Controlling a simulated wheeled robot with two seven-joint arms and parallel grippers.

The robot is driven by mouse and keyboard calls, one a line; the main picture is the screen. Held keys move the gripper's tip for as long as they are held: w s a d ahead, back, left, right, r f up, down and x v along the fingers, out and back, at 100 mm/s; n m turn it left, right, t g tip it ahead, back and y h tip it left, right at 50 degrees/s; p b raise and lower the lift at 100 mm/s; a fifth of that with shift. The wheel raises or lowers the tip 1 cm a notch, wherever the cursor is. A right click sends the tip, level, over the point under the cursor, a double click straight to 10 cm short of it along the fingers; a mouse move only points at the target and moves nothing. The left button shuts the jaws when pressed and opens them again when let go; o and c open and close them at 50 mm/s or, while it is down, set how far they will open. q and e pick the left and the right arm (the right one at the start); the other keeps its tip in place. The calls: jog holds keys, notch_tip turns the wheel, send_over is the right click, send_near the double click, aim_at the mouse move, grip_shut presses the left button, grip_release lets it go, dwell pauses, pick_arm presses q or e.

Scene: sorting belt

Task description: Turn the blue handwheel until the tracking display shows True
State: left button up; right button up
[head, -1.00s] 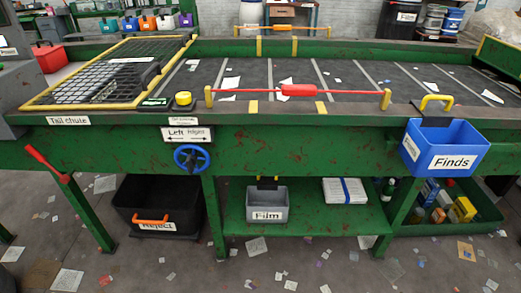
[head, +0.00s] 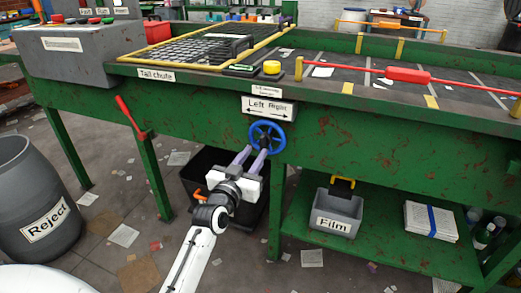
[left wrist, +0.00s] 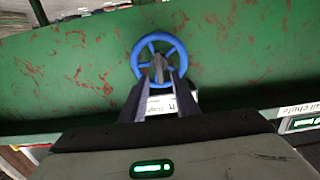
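The blue handwheel (head: 279,139) is on the green front panel of the belt frame, under the "Left Right" arrow sign (head: 268,108). It also shows in the left wrist view (left wrist: 138,61), straight ahead. My left gripper (head: 257,150) is at the wheel's lower side, fingers pointing at its hub. A gap shows between the two fingers; contact with the wheel is unclear. In the left wrist view the fingertips (left wrist: 160,70) overlap the wheel's middle. A small dark box with a greenish face (head: 240,70) sits on the rim; its text is unreadable. My right gripper is not in view.
A grey Reject barrel (head: 30,180) stands at the left. A red lever (head: 130,114) juts out left of the wheel. A black bin (head: 200,165) is under the frame behind my arm. A grey Film bin (head: 335,205) is on the lower shelf.

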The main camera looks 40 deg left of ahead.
aim_at(261, 145)
pick_arm(q)
jog(key=b+x, duration=0.1)
jog(key=x, duration=0.4)
jog(key=shift+w, duration=0.2)
grip_shut()
